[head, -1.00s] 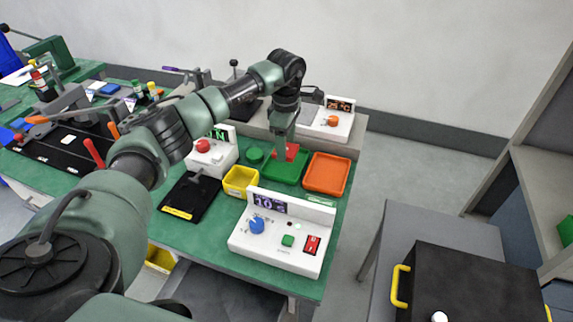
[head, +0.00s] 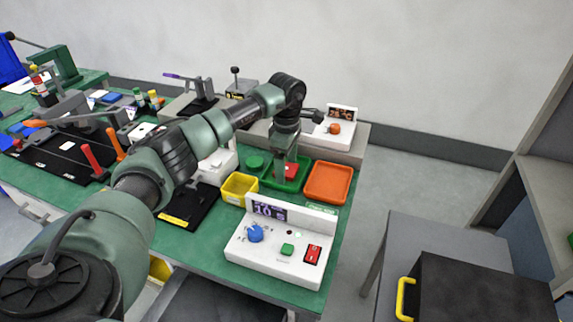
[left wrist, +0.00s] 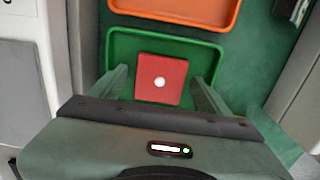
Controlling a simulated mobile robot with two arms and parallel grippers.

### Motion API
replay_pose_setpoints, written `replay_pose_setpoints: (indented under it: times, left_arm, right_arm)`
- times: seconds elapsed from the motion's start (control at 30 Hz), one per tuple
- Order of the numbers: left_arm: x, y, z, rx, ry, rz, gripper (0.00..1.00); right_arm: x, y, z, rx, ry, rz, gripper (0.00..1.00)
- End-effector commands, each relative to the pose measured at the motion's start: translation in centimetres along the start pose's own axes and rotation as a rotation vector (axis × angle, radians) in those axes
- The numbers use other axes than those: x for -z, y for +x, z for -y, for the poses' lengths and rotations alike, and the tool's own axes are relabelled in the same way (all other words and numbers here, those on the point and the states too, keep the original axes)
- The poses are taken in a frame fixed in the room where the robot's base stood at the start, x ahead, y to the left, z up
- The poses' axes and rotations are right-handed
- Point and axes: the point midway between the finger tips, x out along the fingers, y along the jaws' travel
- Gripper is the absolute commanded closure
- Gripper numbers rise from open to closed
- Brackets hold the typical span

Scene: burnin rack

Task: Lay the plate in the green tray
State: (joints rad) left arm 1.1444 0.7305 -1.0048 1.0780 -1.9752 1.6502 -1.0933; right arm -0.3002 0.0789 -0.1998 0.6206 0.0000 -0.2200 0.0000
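The plate (left wrist: 161,94) is a red square with a white round spot at its middle, in the left wrist view. It lies in the green tray (left wrist: 122,45); bare tray floor shows at its sides and far end, and its near end is hidden by my gripper body. My left gripper (left wrist: 160,80) is over the tray with its fingers spread on either side of the plate, with a gap at each side. In the head view the plate (head: 291,170) shows in the green tray (head: 303,174), partly behind my left gripper (head: 283,172). My right gripper is not in view.
An orange tray (head: 327,183) stands right of the green tray. A yellow bin (head: 239,188) is to its left, and a white control box (head: 275,262) is in front. A white device with an orange knob (head: 335,128) stands behind.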

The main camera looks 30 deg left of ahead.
Motion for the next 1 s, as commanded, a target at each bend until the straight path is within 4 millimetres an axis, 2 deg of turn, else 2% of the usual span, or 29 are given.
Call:
replay_pose_setpoints:
  times: [0.2, 0.37, 0.57, 0.8, 1.0]
  left_arm:
    - [0.0, -0.2, 0.0, 0.000, 0.000, 0.000, 0.23]
    - [0.0, -1.6, 0.0, -0.001, 0.000, 0.000, 0.23]
    - [0.0, -5.1, -0.1, -0.002, 0.001, 0.001, 0.23]
    - [0.0, -10.2, -0.1, -0.002, 0.001, 0.000, 0.23]
    - [0.0, -12.3, 0.0, 0.000, 0.000, 0.000, 0.23]
  right_arm:
    - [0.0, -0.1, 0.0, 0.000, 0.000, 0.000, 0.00]
    - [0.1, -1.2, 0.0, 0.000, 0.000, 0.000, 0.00]
    - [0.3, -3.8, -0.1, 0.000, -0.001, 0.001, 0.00]
    - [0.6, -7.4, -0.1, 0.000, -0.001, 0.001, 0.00]
    - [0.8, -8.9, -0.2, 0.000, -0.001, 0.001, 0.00]
